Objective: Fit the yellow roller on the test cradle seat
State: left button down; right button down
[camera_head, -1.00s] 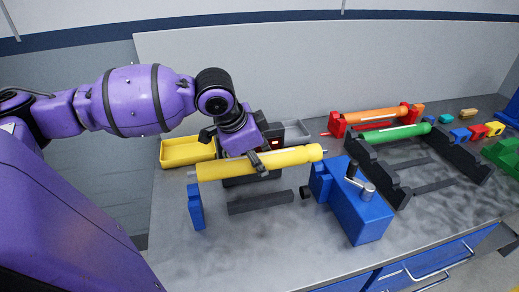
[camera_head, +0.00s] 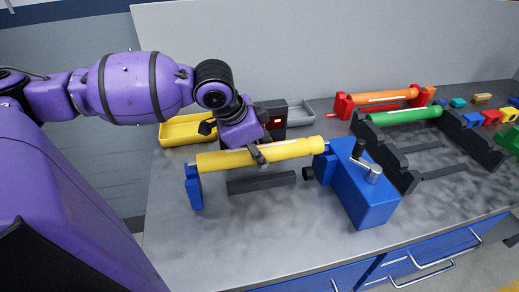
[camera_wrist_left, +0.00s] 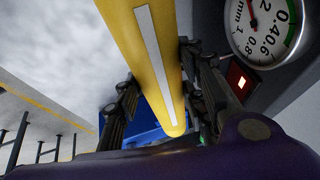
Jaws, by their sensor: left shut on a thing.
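The yellow roller (camera_head: 225,159) is level across the test cradle. Its left end is at the top of the blue left post (camera_head: 193,187). Its right end meets the upper edge of the blue block with a crank (camera_head: 365,190). I cannot tell whether both shaft ends rest fully in their seats. My left gripper (camera_head: 260,153) is shut on the roller right of its middle, from above. In the left wrist view the roller (camera_wrist_left: 140,45), with a white stripe, runs between the two fingers (camera_wrist_left: 165,100). My right gripper is not in view.
A dark bar (camera_head: 262,181) lies below the roller. A dial gauge (camera_wrist_left: 262,28) is close beside the gripper. A yellow tray (camera_head: 185,131) stands behind. To the right, a green roller (camera_head: 405,115) lies on a dark rack and an orange roller (camera_head: 385,97) on red supports.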

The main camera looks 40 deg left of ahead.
pick_arm(q)
jog(key=shift+r, duration=0.1)
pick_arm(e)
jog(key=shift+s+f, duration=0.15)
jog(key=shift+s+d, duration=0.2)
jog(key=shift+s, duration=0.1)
pick_arm(q)
jog(key=shift+p, duration=0.3)
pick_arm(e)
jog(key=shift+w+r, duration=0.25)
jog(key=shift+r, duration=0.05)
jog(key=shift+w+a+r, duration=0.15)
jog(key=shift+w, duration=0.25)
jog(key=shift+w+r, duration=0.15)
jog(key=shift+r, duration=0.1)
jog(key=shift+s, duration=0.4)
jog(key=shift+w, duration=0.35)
